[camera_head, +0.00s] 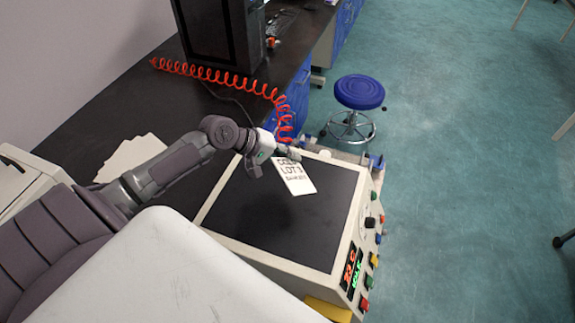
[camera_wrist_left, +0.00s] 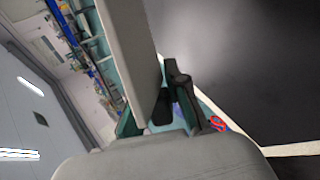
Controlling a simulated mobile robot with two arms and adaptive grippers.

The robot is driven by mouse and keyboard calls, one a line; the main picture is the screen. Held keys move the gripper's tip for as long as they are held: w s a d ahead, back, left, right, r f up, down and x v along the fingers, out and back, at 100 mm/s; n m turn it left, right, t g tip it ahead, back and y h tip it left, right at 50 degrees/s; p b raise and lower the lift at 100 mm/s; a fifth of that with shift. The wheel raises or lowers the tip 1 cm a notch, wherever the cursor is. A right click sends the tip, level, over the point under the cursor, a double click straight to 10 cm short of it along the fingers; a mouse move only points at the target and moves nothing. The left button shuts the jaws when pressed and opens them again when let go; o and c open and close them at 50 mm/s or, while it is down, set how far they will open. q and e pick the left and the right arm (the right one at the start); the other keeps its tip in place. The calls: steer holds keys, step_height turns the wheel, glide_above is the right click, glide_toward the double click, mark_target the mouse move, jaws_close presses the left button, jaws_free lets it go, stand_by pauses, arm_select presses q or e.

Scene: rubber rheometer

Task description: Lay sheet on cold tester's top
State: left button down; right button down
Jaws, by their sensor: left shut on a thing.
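My left gripper (camera_head: 282,152) is shut on a white sheet (camera_head: 296,178) with printed lettering that includes "LOT 3". The sheet hangs tilted over the far part of the tester's dark flat top (camera_head: 268,222); I cannot tell whether its lower edge touches. The tester (camera_head: 283,266) has a cream casing with lit red and green displays on its right side. In the left wrist view the sheet (camera_wrist_left: 130,45) stands edge-on between the fingers (camera_wrist_left: 168,105), with the dark top (camera_wrist_left: 245,65) beside it. My right gripper is not in view.
More white sheets (camera_head: 130,156) lie on the black bench (camera_head: 125,97) at left. A red coiled hose (camera_head: 215,75) runs behind the gripper from near a black computer tower (camera_head: 222,35). A blue stool (camera_head: 359,92) stands beyond. Most of the tester's top is clear.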

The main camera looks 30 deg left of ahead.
mark_target(289, 168)
arm_select(q)
step_height(289, 168, down, 4)
steer(key=b, duration=0.3)
steer(key=shift+f+b, duration=0.15)
steer(key=shift+b, duration=0.25)
steer(key=shift+f+b, duration=0.3)
steer(key=shift+f, duration=0.9)
steer(key=c, duration=1.3)
jaws_free()
steer(key=shift+c, duration=0.2)
steer(key=shift+r, duration=0.1)
